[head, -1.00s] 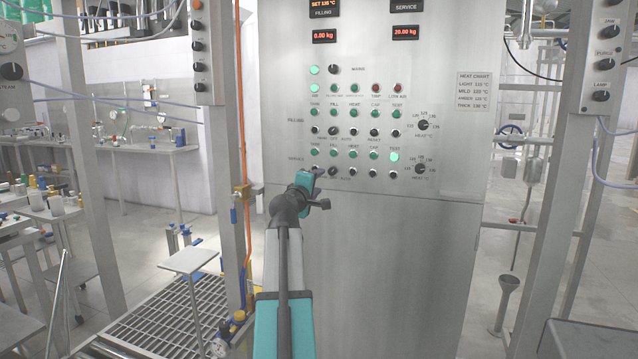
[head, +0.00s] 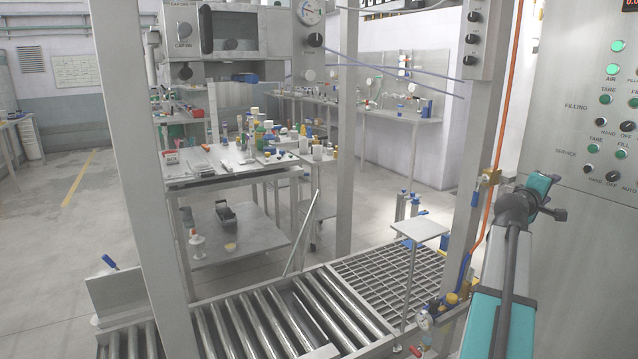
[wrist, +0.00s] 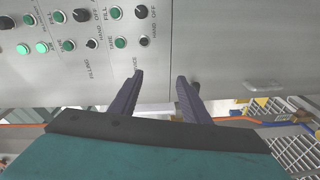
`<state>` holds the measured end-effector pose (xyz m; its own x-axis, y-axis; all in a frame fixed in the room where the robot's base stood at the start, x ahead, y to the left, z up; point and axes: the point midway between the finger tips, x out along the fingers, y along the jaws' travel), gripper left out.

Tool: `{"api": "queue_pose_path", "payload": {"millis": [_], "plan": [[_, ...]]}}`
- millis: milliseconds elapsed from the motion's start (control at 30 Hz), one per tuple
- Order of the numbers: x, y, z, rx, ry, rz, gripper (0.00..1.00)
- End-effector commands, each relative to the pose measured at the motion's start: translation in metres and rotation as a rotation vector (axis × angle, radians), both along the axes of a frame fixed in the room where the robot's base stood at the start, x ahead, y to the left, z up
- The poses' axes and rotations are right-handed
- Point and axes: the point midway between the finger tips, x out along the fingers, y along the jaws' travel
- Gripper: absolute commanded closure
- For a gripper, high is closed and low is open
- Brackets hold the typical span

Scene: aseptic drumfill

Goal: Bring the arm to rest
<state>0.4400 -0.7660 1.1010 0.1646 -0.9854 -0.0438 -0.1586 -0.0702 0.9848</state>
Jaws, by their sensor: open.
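My arm reaches up at the right of the head view, in front of the steel control panel (head: 575,240). My gripper (wrist: 160,82) shows in the wrist view with its two dark fingers apart and nothing between them. In the head view its end is small and partly hidden behind my arm's wrist. The fingers point toward the panel face, just below the rows of green buttons and black knobs. I cannot tell the exact gap to the panel.
A steel post (head: 478,110) with an orange hose stands left of my arm. A roller conveyor (head: 250,325) and floor grating (head: 375,275) lie low in front, with a small plate stand (head: 419,229) beside them. A bench (head: 225,172) with bottles stands behind.

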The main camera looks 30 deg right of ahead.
Motion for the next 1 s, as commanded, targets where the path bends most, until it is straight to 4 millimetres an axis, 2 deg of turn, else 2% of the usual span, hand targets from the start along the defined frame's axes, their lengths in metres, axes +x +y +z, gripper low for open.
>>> {"api": "queue_pose_path", "payload": {"millis": [33,200,367,500,700,1000], "plan": [[0.023,0.008,-0.015,0.018,0.012,0.027,0.57],[0.085,0.037,-0.067,0.071,0.052,0.105,0.57],[0.136,0.071,-0.119,0.125,0.087,0.177,0.57],[0.175,0.105,-0.166,0.177,0.117,0.236,0.57],[0.220,0.162,-0.236,0.262,0.160,0.311,0.57],[0.261,0.259,-0.343,0.409,0.226,0.402,0.57]]}}
